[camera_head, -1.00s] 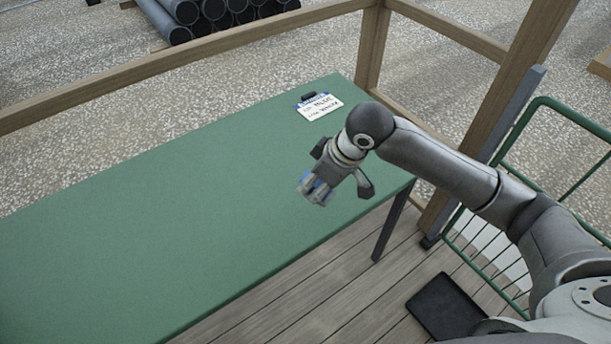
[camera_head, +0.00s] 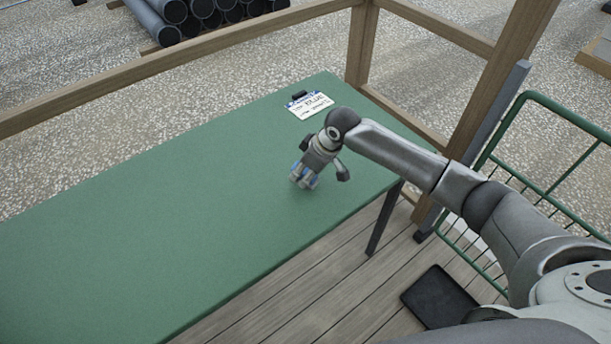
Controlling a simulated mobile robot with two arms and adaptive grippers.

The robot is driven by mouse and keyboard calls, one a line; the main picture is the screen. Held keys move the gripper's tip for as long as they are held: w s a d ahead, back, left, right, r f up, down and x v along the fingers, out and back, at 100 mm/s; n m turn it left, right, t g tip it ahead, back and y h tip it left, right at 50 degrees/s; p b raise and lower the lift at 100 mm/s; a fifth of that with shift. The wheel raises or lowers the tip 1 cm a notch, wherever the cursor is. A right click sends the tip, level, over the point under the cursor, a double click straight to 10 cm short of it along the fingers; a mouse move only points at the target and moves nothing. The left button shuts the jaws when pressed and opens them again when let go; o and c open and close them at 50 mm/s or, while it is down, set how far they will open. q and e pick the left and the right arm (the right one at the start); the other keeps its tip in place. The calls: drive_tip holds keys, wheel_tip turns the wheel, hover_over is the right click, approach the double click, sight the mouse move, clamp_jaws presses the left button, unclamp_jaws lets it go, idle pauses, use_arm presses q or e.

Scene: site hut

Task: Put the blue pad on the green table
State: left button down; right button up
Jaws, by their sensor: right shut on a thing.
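The green table (camera_head: 170,235) runs from the lower left to the upper middle, and most of its top is bare. My right gripper (camera_head: 304,180) points down over the right part of the table top. It is shut on a small blue thing, which I take to be the blue pad (camera_head: 296,166); the fingers hide most of it. I cannot tell whether the pad touches the table top. My left gripper is not in view.
A clipboard with a written sheet (camera_head: 309,105) lies near the table's far right corner. A wooden rail (camera_head: 180,62) runs behind the table. A green wire cart (camera_head: 545,180) stands at the right. A black tray (camera_head: 440,296) lies on the plank floor.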

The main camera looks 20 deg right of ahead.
drive_tip(key=shift+s+f, duration=0.1)
drive_tip(key=shift+f, duration=1.1)
drive_tip(key=shift+f, duration=0.1)
drive_tip(key=o, duration=1)
drive_tip(key=v, duration=1.2)
